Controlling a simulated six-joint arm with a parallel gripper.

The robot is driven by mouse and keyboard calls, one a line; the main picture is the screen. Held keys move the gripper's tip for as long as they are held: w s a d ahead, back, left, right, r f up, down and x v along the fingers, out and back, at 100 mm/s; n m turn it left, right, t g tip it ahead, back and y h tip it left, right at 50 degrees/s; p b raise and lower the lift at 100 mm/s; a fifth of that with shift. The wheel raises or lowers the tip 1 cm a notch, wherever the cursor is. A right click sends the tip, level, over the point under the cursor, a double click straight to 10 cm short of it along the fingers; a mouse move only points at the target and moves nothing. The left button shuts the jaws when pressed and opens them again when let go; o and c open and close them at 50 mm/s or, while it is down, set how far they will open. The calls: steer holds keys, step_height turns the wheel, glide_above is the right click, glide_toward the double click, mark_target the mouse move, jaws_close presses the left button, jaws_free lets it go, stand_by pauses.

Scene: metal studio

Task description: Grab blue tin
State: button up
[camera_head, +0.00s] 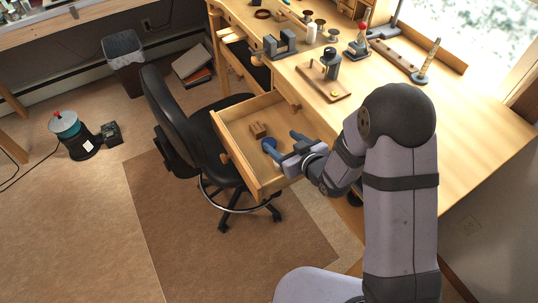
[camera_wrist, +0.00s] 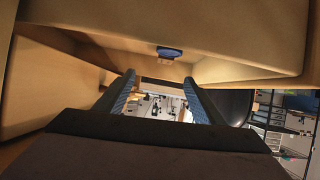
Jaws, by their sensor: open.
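The blue tin (camera_wrist: 169,52) is a small, low piece lying in the open wooden drawer in the wrist view. It shows above the gap between my fingertips, apart from both. In the head view, a small blue spot that looks like the tin (camera_head: 269,143) lies in the drawer, close to my left finger and partly hard to tell from it. My gripper (camera_head: 280,139) reaches into the drawer from the right. In the wrist view, my gripper (camera_wrist: 159,76) has its two blue-padded fingers wide apart with nothing between them.
The drawer (camera_head: 232,158) is pulled out from the workbench (camera_head: 460,118), its walls close around my gripper. A brown block (camera_head: 259,129) lies inside, behind the tin. A black office chair (camera_head: 172,115) stands at the drawer's left. Tools stand on the bench behind.

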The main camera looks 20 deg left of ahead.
steer(key=f, duration=0.2)
steer(key=s+f, duration=0.1)
steer(key=shift+s+d+f+g+b, duration=0.1)
steer(key=shift+d+f+g+b, duration=0.2)
steer(key=shift+d+b, duration=0.05)
steer(key=shift+a+p+x, duration=0.25)
steer(key=shift+p+x, duration=0.7)
steer(key=shift+x, duration=2.7)
steer(key=shift+s+r, duration=0.15)
steer(key=shift+r, duration=0.05)
steer(key=c, duration=1.1)
